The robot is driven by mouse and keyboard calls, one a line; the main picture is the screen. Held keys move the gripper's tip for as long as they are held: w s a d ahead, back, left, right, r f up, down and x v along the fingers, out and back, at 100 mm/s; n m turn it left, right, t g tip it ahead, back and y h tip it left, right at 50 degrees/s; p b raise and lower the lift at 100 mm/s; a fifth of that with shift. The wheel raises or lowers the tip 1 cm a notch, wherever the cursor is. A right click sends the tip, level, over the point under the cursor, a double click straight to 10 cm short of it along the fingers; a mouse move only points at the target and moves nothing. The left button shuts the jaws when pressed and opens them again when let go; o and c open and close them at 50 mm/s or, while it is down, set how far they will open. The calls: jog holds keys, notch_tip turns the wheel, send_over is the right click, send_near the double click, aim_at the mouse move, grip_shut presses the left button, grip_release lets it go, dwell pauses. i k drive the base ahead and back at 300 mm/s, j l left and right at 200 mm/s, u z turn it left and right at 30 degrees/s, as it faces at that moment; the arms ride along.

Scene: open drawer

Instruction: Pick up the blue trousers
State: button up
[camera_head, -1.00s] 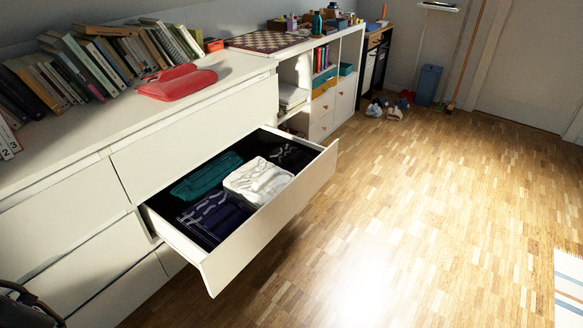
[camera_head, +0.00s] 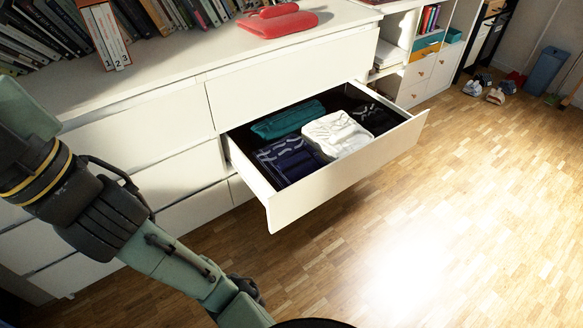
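The blue trousers (camera_head: 285,162) lie folded at the front left of the open drawer (camera_head: 345,172). They are dark navy with some lighter marks. A teal folded garment (camera_head: 288,119) lies behind them. A white folded garment (camera_head: 337,134) lies to their right, close beside them. A dark garment with light marks (camera_head: 377,117) lies at the drawer's right end. My arm reaches up the left side of the picture, to the left of the drawer and apart from the trousers. I cannot make out my gripper's fingers in this view.
The drawer sticks out of a white dresser (camera_head: 290,85) over clear wooden floor (camera_head: 460,210). A white shelf unit (camera_head: 420,70) stands to the right. Shoes (camera_head: 494,96) lie farther back.

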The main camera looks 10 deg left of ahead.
aim_at(287, 162)
jog(key=i+j+z, duration=0.1)
jog(key=i+j, duration=0.45)
jog(key=i+j+z, duration=0.15)
jog(key=i+j, duration=0.35)
jog(key=j, duration=0.2)
